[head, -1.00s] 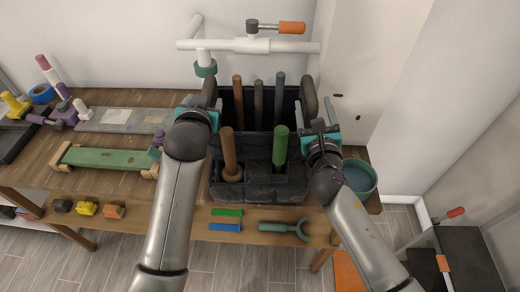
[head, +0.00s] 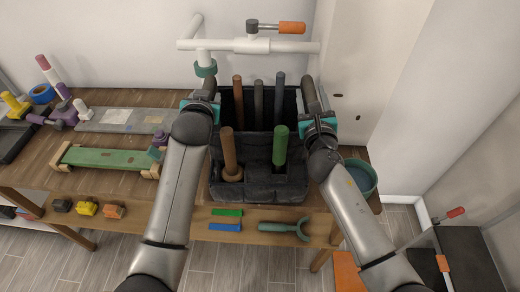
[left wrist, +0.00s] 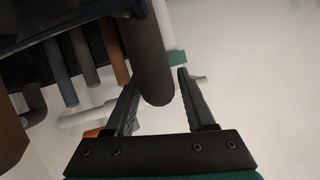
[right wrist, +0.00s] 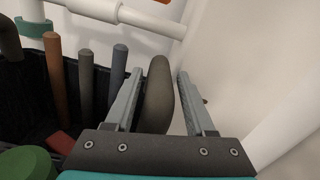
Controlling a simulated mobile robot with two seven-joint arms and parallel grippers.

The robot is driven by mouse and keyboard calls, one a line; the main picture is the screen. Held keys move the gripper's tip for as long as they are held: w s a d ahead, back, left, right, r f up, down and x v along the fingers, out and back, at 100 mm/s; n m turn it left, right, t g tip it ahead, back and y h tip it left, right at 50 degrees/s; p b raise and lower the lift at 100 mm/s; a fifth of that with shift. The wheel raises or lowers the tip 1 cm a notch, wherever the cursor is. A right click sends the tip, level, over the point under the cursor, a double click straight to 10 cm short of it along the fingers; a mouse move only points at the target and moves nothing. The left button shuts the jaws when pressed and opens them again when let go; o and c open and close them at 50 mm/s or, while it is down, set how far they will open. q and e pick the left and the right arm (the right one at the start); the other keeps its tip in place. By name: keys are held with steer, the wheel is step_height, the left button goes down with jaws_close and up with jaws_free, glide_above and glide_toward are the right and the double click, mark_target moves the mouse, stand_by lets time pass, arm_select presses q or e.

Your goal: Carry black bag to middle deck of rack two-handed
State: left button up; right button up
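The black bag (head: 258,190) stands upright on the wooden table, with rods and handles sticking up from it. It has a dark grip at each side. My left gripper (head: 202,104) is at the left grip; in the left wrist view this grip (left wrist: 147,60) lies between the open fingers. My right gripper (head: 318,117) is at the right grip; in the right wrist view that grip (right wrist: 158,95) lies between the open fingers, nearer the left finger.
A white pipe with an orange-handled valve (head: 291,28) runs behind the bag. A teal bowl (head: 360,178) stands right of it, close to my right arm. A green board (head: 105,158) and tools lie at left. A teal forked tool (head: 285,229) lies on the lower ledge.

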arm_select(q)
jaws_close()
arm_select(e)
jaws_close()
stand_by(0.7)
